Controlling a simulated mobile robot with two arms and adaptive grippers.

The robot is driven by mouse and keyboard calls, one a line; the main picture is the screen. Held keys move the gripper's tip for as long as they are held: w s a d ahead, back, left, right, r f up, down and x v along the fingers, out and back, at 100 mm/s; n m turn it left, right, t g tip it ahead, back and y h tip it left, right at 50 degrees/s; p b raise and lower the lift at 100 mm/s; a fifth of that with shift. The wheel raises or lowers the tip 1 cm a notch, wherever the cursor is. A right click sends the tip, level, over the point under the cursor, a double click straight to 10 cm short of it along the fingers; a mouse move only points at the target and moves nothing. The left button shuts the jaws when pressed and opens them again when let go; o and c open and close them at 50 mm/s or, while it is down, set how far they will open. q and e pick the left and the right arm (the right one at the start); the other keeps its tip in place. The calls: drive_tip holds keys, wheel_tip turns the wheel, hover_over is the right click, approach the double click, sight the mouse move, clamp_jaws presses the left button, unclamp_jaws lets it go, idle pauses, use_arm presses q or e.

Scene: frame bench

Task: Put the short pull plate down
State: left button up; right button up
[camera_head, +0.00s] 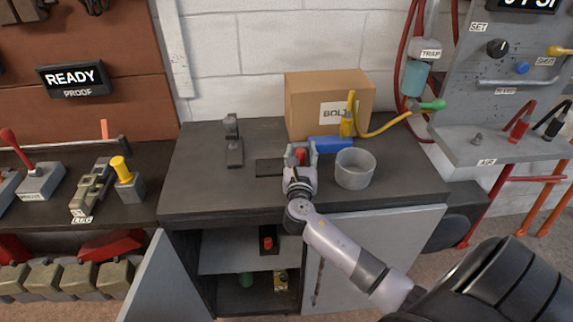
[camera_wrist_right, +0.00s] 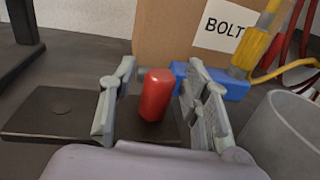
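A red upright cylindrical knob (camera_wrist_right: 156,95) stands between the fingers of my right gripper (camera_wrist_right: 160,100), with a small gap on each side. In the head view my right gripper (camera_head: 299,157) is over the bench top, and the red knob (camera_head: 300,155) shows between its fingers. A dark flat plate (camera_wrist_right: 45,112) lies on the bench left of the gripper; it also shows in the head view (camera_head: 268,168). Dark plate also shows under the knob; I cannot tell whether it is the same piece. My left gripper is not in view.
A cardboard box (camera_head: 305,98) and a blue block (camera_head: 330,143) stand behind the gripper. A grey round container (camera_head: 355,169) is close on the right. A dark stand (camera_head: 234,145) is at left. Another red-knobbed piece (camera_head: 267,243) lies on the shelf below.

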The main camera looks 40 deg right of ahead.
clamp_jaws()
idle(0.3)
idle(0.5)
drive_tip(key=shift+r, duration=0.1)
